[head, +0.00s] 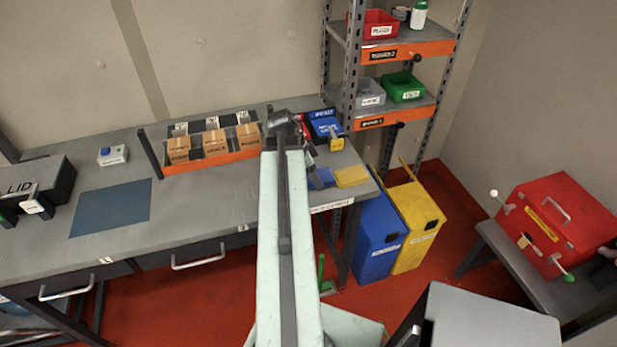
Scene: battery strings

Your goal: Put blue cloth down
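A blue cloth (321,178) shows at the right end of the grey workbench, just left of a yellow cloth (352,176). My gripper (313,172) points down at the blue cloth's left part, and its tip seems to touch or overlap it. My arm hides some of the cloth's left side. The fingers are too small and too covered to tell whether they are shut on it. I cannot tell whether the cloth rests on the bench or hangs slightly above it.
Behind my gripper stands a blue box (324,123) with a yellow padlock (336,144). An orange-fronted rack (212,162) holds small cartons. A blue mat (111,207) lies on the bench. Blue (379,240) and yellow (416,229) bins stand beyond the bench's right end.

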